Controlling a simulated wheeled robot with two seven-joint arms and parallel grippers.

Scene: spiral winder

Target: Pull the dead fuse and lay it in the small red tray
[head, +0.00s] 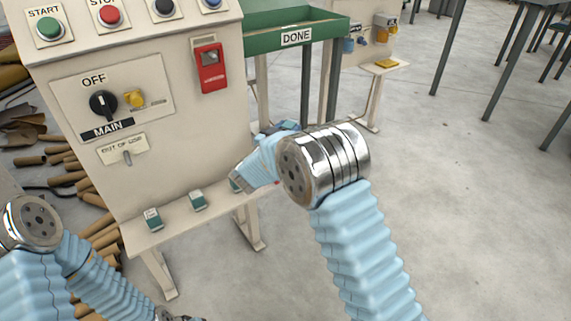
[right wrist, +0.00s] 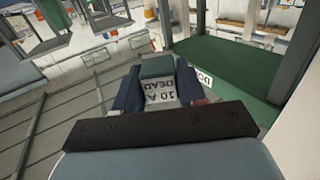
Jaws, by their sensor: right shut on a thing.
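My right gripper (head: 238,180) is over the ledge at the front of the cream cabinet, largely hidden by my own wrist. In the right wrist view its jaws (right wrist: 158,88) are shut on a fuse (right wrist: 160,94) with a green end and a white label reading "10 A DEAD", upside down. A speck of red shows beside my right wrist in the head view; I cannot tell whether it is the small red tray. My left arm is at the lower left; only a bit of its end shows at the bottom edge, so its jaws cannot be read.
Two green-topped fuses, one left (head: 153,218) and one nearer the gripper (head: 198,200), sit on the cream ledge (head: 172,226). The cabinet (head: 170,60) carries a MAIN switch (head: 103,103) at OFF and a red device (head: 210,67). A green DONE tray (head: 275,42) stands behind.

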